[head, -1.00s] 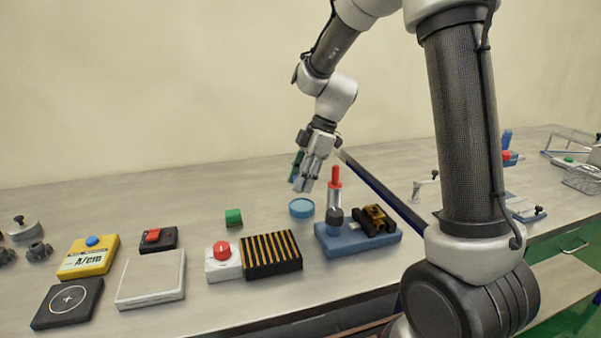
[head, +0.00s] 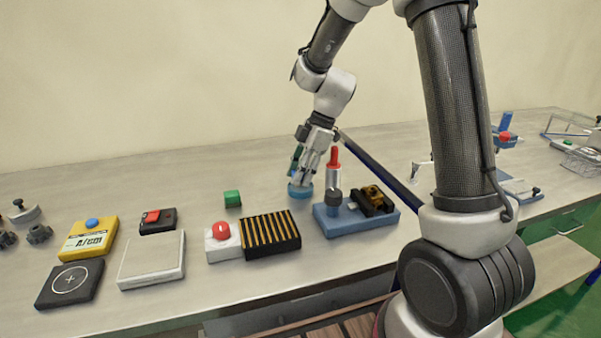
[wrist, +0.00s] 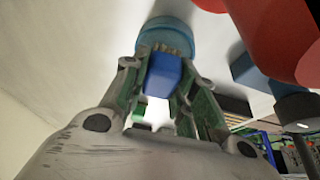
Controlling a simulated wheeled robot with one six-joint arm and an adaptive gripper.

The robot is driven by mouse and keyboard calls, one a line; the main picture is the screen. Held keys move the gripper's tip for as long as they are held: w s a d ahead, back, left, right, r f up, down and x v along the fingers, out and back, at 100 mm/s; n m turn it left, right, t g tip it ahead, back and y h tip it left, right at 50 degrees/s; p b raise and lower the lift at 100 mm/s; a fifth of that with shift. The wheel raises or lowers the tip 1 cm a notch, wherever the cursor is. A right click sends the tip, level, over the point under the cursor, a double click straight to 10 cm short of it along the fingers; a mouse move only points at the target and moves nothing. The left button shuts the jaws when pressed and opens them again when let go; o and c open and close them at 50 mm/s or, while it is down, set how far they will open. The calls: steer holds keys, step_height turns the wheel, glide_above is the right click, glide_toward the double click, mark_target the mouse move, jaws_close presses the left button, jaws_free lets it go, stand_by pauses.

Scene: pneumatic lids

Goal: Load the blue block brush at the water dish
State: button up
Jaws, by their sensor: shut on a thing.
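My gripper (head: 306,179) is shut on the blue block brush (wrist: 163,76), whose blue body sits between the green-lined fingers in the wrist view. Tan bristles show at the brush's far end, at the rim of the round blue water dish (wrist: 168,36). In the head view my gripper is right over the water dish (head: 300,192) and hides part of it. The brush is mostly hidden by the fingers there. Whether the bristles touch the water cannot be told.
A blue base (head: 350,222) with a red-topped cylinder (head: 334,160) stands close right of the dish. Bench behind the dish is clear.

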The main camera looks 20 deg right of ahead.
steer(key=shift+f, duration=0.55)
stand_by(1.4)
steer(key=shift+r, duration=3.55)
